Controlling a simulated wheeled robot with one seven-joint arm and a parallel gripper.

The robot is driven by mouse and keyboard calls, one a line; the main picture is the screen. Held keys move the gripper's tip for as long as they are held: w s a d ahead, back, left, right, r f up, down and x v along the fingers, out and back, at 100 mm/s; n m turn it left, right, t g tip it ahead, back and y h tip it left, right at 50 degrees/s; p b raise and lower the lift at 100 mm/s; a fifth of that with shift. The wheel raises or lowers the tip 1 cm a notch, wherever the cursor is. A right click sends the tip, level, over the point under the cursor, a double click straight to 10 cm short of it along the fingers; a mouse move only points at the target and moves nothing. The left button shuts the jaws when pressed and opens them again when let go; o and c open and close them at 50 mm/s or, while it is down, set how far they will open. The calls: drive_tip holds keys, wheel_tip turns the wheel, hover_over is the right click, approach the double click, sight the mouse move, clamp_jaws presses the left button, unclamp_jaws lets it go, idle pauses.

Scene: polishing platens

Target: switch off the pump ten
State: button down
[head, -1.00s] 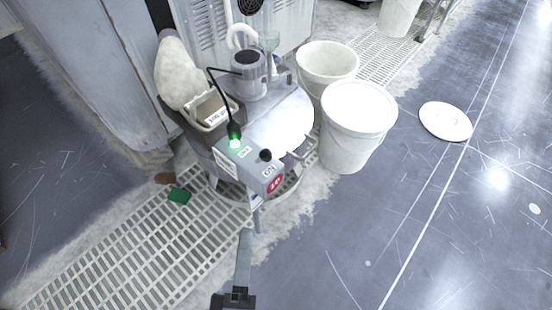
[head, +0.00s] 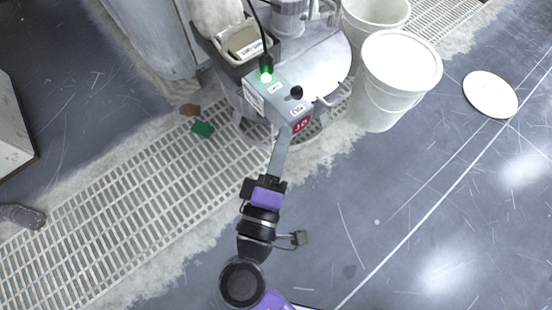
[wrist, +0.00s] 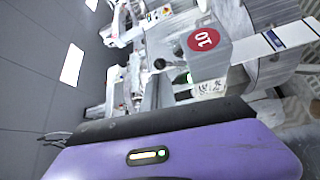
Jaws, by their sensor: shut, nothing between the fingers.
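Pump ten's grey control box (head: 277,95) is mounted on the polishing machine and bears a red round "10" sign (head: 301,124). The sign also shows large in the wrist view (wrist: 203,39). A black knob (head: 296,92) stands on the box's top beside a small label. A green lamp (head: 266,76) at the box's far end is lit. My gripper (head: 284,138) is shut and empty, its narrow grey fingers pointing at the box's near end, just below the sign. I cannot tell whether they touch it.
A lidded white bucket (head: 393,82) and an open one (head: 372,14) stand right of the machine. A white lid (head: 490,94) lies on the floor. A green pad (head: 203,129) lies on the floor grating (head: 130,190). Floor at the lower right is clear.

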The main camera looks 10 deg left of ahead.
sight(295, 96)
drive_tip(key=w, duration=0.4)
drive_tip(key=w+b, duration=0.1)
drive_tip(key=w, duration=0.1)
drive_tip(key=shift+w+d+r, duration=0.15)
drive_tip(key=shift+w+r, duration=0.15)
drive_tip(key=shift+r, duration=0.05)
drive_tip(key=shift+r+p, duration=0.3)
drive_tip(key=shift+p, duration=0.5)
drive_tip(key=shift+w+n, duration=0.1)
drive_tip(key=shift+n, duration=0.2)
